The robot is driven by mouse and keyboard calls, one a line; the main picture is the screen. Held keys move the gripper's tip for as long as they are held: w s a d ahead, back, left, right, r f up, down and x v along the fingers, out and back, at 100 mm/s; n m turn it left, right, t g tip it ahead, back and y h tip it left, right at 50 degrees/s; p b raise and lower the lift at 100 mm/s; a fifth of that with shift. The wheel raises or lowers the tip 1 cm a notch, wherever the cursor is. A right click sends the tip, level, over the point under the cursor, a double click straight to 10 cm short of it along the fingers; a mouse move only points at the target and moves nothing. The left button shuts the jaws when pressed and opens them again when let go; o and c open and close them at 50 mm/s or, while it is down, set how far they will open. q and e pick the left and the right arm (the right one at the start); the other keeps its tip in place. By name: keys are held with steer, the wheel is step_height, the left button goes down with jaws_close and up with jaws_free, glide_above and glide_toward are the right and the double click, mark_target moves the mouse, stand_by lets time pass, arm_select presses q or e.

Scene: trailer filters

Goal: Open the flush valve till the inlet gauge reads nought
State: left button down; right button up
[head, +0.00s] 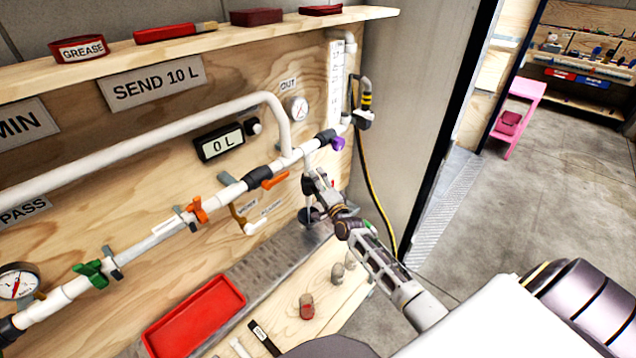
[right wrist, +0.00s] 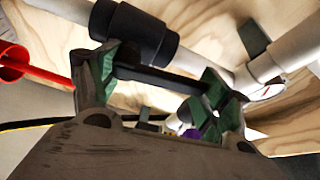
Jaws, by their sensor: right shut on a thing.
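My right gripper (head: 319,183) is at the short vertical pipe below the main white pipe, beside a black fitting (head: 308,186). In the right wrist view its green-padded fingers (right wrist: 165,88) are shut on a dark bar (right wrist: 160,76), with a black coupling (right wrist: 130,32) on a white pipe just behind. No flush label is readable, so I cannot confirm which valve this is. A round gauge (head: 18,283) is partly cut off at the left edge; its reading is too small to tell. Another gauge (head: 299,108) sits beside the OUT label. My left gripper is not in view.
The pipe line carries a green valve handle (head: 92,272), orange handles (head: 197,209) and a purple part (head: 338,144). A display (head: 220,142) reads 0 L. Below are a red tray (head: 197,318) and a metal drain strip (head: 262,262). Floor is open at right.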

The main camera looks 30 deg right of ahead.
steer(key=o, duration=1.5)
steer(key=shift+d, duration=0.1)
steer(key=shift+s+a+f, duration=0.1)
steer(key=shift+s+f, duration=0.05)
steer(key=shift+s, duration=1.85)
steer(key=shift+s+a+f, duration=0.1)
steer(key=shift+s+a, duration=0.05)
steer(key=shift+s, duration=1.85)
steer(key=shift+s+a+f, duration=0.1)
steer(key=shift+s+f, duration=0.05)
steer(key=shift+s, duration=1.85)
steer(key=shift+n, duration=0.3)
